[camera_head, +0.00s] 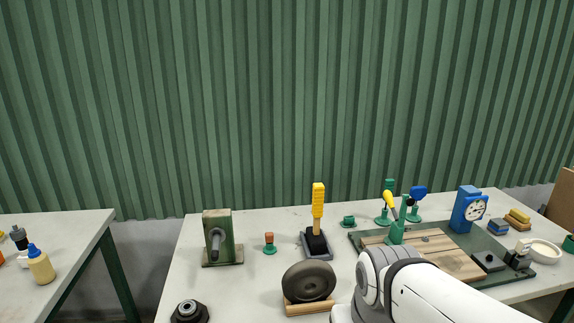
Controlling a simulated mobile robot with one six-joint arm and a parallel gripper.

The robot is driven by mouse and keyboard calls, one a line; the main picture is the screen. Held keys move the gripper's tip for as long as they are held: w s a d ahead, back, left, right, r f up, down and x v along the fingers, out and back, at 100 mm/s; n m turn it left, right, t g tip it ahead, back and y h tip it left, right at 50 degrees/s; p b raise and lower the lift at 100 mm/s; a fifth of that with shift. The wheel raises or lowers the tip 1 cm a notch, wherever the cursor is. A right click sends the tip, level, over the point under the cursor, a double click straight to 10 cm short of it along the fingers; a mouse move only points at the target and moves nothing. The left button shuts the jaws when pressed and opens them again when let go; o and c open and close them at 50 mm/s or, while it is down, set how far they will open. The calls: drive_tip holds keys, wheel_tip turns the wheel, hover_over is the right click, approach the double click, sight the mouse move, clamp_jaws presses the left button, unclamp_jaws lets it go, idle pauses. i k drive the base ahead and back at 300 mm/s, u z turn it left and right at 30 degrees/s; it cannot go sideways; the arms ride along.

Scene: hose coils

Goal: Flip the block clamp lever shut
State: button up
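A clamp-like fixture stands near the middle of the table, with a black block (316,241) on a dark grey base (303,244). A yellow lever (318,203) rises from it and stands almost straight up. I take this to be the block clamp; its jaw details are too small to tell. My white arm comes in from the lower right, and its grey joint is to the right of and nearer than the clamp. My gripper is not visible. No contact between my arm and the lever shows.
A dark wheel on a wooden stand (308,282) is in front of the clamp. A green-edged wooden board (441,246) with tools lies right. Another table (75,240) is far left.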

sight(387, 195)
drive_tip(key=z, duration=2.55)
drive_tip(key=k, duration=1.9)
drive_tip(key=u, duration=1.2)
drive_tip(key=i, duration=1)
